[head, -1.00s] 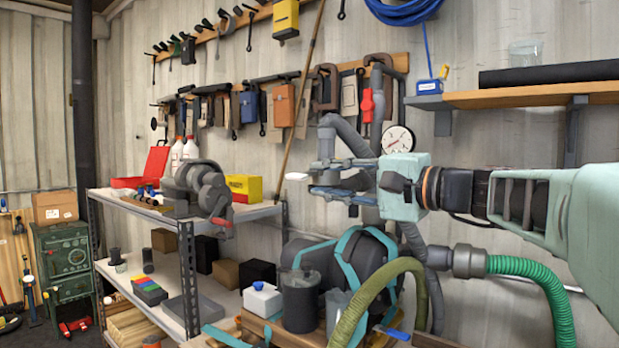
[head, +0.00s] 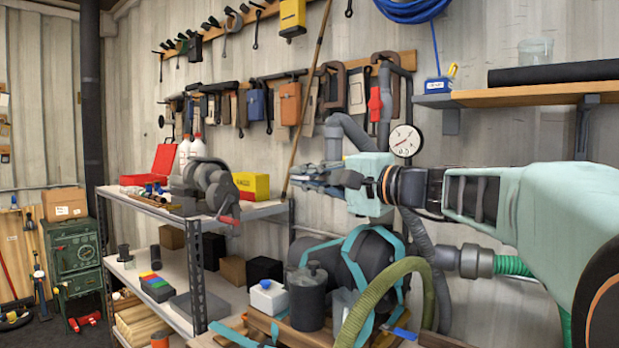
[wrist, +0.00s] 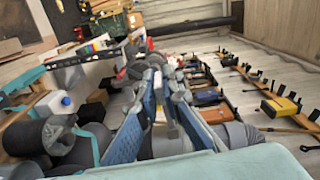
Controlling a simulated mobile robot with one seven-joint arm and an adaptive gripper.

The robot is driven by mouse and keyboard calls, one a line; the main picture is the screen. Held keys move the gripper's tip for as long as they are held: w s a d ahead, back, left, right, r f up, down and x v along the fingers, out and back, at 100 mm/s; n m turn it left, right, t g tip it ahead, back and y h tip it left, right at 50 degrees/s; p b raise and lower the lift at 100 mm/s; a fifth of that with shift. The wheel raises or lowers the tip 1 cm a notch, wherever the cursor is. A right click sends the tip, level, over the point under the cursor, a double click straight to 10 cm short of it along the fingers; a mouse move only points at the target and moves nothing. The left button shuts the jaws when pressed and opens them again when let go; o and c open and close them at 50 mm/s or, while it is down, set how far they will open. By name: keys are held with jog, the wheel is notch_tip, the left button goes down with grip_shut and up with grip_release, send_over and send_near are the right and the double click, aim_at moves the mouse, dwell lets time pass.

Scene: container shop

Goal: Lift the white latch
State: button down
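I cannot make out a white latch for certain. A green stove (head: 75,258) with a front door stands at the far left in the head view. A small pale piece (head: 56,291) shows at its left edge, too small to identify. My gripper (head: 308,174) is raised in front of the wall, right of the shelf and far from the stove. In the wrist view, its two blue-padded fingers (wrist: 164,75) stand apart with nothing clearly held between them. Grey shapes behind the tips blur their outline.
A metal shelf (head: 258,212) with a grey machine (head: 205,186), red case and yellow box stands left of my gripper. Hoses and a dark tank (head: 368,265) lie below. A wooden wall shelf (head: 530,95) is at upper right. Floor shows near the stove.

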jog(key=shift+r+m+p, duration=0.65)
jog(key=shift+m, duration=0.65)
jog(key=c, duration=2.1)
grip_release()
jog(key=v, duration=1.2)
